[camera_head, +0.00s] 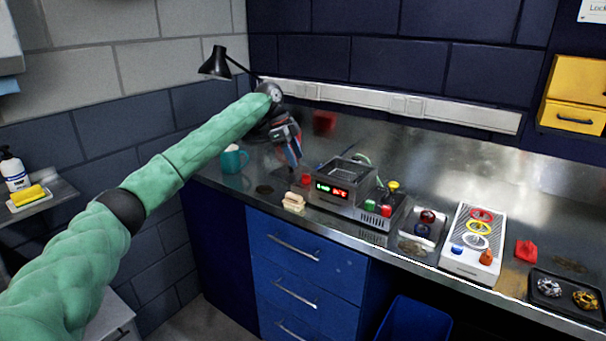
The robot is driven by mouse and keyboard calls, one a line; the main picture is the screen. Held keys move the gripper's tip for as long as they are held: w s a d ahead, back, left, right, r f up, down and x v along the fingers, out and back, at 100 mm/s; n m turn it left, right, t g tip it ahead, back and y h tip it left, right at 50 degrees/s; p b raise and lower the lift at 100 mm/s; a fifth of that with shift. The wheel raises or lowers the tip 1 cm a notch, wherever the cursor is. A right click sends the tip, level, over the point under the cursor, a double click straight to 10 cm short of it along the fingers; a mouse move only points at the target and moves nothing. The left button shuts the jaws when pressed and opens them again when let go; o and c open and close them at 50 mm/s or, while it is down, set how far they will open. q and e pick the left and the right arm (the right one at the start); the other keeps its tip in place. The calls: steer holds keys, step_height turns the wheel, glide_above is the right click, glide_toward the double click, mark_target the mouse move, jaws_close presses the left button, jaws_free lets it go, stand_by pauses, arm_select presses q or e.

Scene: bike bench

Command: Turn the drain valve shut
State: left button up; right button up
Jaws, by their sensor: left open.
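A metal tank unit (343,191) with a lit display stands on the steel bench. A small red part (305,180) shows low beside its left side, and a yellow knob (393,186) stands at its right; I cannot tell which of them, if either, is the drain valve. Red and green buttons sit on its right front. My left gripper (294,160) is open, pointing down above the bench, just left of and behind the tank, close above the red part. It appears empty. My right gripper is not in view.
A teal mug (234,159) stands left of my gripper, and a black lamp (216,64) is behind my forearm. A cream block (293,201) lies at the front edge. A white tray with coloured rings (474,240) and a black tray (566,298) are right.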

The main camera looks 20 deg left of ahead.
mark_target(303, 174)
arm_select(q)
steer(key=shift+p+x, duration=0.55)
steer(key=shift+x, duration=2.95)
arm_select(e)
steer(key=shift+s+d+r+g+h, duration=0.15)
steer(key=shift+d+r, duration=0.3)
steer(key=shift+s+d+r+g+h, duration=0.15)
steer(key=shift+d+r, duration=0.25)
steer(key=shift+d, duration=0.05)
